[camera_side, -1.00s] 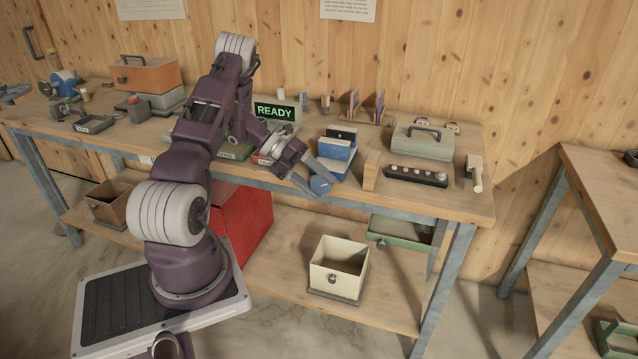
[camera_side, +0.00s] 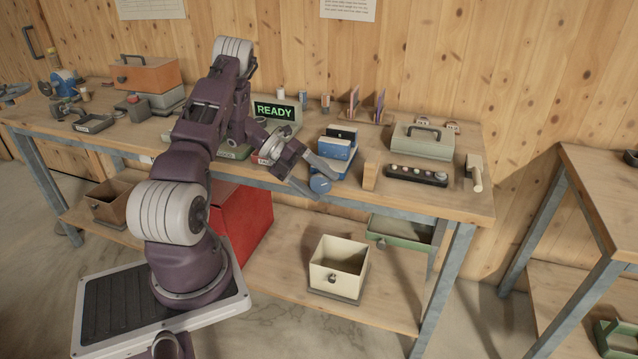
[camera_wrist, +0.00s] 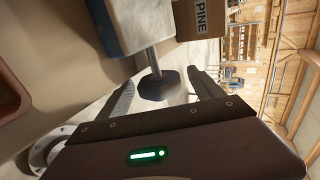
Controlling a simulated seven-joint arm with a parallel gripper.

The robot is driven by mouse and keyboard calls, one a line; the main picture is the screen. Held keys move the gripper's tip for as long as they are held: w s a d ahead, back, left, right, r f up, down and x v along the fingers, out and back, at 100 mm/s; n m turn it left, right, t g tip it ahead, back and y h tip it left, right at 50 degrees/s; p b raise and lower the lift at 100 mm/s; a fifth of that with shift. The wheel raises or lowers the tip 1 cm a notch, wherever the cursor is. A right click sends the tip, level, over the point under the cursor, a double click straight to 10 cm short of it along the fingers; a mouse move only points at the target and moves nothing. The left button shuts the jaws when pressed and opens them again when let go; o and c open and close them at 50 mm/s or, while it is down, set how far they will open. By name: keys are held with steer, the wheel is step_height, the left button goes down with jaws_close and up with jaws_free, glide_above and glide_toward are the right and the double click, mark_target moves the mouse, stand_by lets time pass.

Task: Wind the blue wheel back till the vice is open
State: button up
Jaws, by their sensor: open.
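The blue vice (camera_side: 338,150) stands near the front edge of the bench, with a dark block between its jaws. Its blue wheel (camera_side: 320,184) sticks out toward the front. In the wrist view the wheel (camera_wrist: 158,86) looks dark and sits on a metal shaft (camera_wrist: 153,58) from the vice body (camera_wrist: 131,22). My gripper (camera_side: 326,187) is open, with one finger on each side of the wheel. In the wrist view my gripper (camera_wrist: 166,76) has the wheel between its fingers, and a gap shows on the right. Contact on the left is unclear.
A wooden block (camera_side: 370,177) stands just right of the vice, marked PINE in the wrist view (camera_wrist: 203,18). A button strip (camera_side: 416,175) and a green-grey case (camera_side: 422,141) are further right. A READY display (camera_side: 275,111) stands behind. Space before the bench edge is free.

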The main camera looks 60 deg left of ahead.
steer(key=v, duration=0.7)
steer(key=shift+c, duration=0.7)
step_height(320, 180, up, 5)
steer(key=shift+a, duration=0.1)
steer(key=c, duration=0.7)
step_height(320, 180, up, 6)
steer(key=d+m, duration=0.1)
steer(key=w+d+m+g+y, duration=0.4)
steer(key=w+m+g+y, duration=0.3)
steer(key=m, duration=1)
steer(key=shift+g+y, duration=0.6)
steer(key=f, duration=0.4)
steer(key=s+f, duration=0.1)
steer(key=f, duration=0.3)
steer(key=s+f, duration=0.1)
steer(key=f, duration=0.3)
steer(key=shift+f, duration=0.35)
jaws_close()
